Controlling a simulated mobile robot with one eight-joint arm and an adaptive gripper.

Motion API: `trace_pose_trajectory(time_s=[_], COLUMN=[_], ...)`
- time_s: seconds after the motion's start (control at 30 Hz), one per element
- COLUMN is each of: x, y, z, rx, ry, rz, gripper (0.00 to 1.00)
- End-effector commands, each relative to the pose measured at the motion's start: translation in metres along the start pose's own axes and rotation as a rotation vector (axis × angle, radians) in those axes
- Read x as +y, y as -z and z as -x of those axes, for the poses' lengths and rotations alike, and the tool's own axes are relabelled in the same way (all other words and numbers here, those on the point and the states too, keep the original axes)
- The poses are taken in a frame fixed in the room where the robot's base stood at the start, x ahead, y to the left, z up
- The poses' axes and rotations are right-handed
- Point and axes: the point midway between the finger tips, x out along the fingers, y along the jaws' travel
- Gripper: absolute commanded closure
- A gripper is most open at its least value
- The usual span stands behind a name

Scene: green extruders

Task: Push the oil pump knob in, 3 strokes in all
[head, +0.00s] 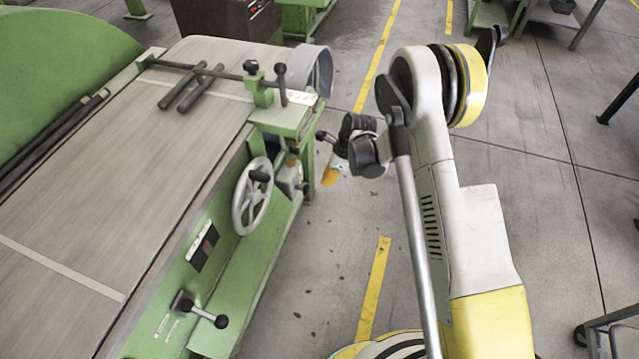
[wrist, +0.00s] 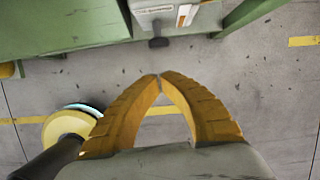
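The oil pump knob (wrist: 158,42) is a small black knob under the front of a light grey box (wrist: 150,12), near the top middle of the wrist view. My gripper (wrist: 159,77) has two orange-yellow fingers with tips together and nothing between them. The tips point towards the knob, with a visible gap in the picture; the exact distance is unclear. In the head view the grey box (head: 288,178) sits on the green machine beside the handwheel. My gripper (head: 329,177) shows small and partly hidden just right of it, below my wrist.
The green machine (head: 225,262) with its wide grey bed fills the left side. A light grey handwheel (head: 252,195) and a black-knobbed lever (head: 200,310) stick out from its side. Open grey floor (head: 310,285) with yellow lines lies to the right.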

Motion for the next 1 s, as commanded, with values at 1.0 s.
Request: trace_pose_trajectory(time_s=[1.0], x=[0.004], y=[0.012], z=[0.025], rx=[0.030], ry=[-0.006], rz=[0.025], gripper=[1.00])
